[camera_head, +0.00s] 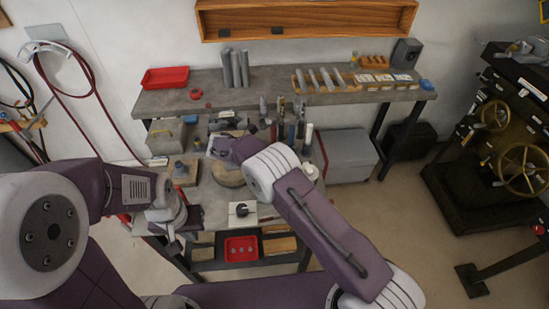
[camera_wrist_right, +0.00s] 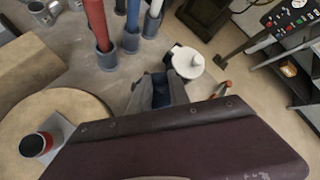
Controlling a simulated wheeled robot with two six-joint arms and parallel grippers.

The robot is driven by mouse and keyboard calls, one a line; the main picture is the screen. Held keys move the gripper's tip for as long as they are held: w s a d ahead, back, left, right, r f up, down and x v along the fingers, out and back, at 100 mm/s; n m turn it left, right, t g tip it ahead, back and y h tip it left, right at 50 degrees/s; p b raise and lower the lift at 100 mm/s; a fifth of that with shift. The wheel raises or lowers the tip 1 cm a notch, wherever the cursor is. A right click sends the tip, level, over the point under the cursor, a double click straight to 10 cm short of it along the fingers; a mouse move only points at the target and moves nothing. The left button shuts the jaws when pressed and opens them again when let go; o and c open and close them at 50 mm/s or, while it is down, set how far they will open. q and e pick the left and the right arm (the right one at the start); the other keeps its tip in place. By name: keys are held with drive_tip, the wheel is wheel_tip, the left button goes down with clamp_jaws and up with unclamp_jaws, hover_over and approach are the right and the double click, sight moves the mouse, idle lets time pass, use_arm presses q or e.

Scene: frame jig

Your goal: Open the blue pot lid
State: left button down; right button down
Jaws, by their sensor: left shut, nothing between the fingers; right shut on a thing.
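In the right wrist view my right gripper (camera_wrist_right: 160,98) shows past a purple link of my arm. Its grey fingers stand close around a dark blue thing (camera_wrist_right: 160,86). I cannot tell whether this is the blue pot, its lid or both, as the link covers the lower part. In the head view my right arm reaches across the bench, and I cannot make out what its fingers hold. My left gripper (camera_head: 173,243) points down at the bench's front left edge, shut and empty, clear of the blue thing.
A white round knobbed thing (camera_wrist_right: 188,64) stands near the bench's right edge. Upright coloured tubes (camera_wrist_right: 130,35) stand beside it. A round wooden disc (camera_wrist_right: 75,103) lies left, with a red, dark-topped thing (camera_wrist_right: 36,145).

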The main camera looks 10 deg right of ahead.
drive_tip(key=shift+f, duration=0.1)
idle(0.3)
drive_tip(key=c, duration=1.3)
unclamp_jaws()
drive_tip(key=shift+o, duration=0.2)
drive_tip(key=shift+w+d, duration=0.1)
drive_tip(key=shift+d, duration=0.05)
drive_tip(key=v, duration=0.9)
drive_tip(key=shift+b, duration=0.45)
drive_tip(key=shift+w, duration=0.1)
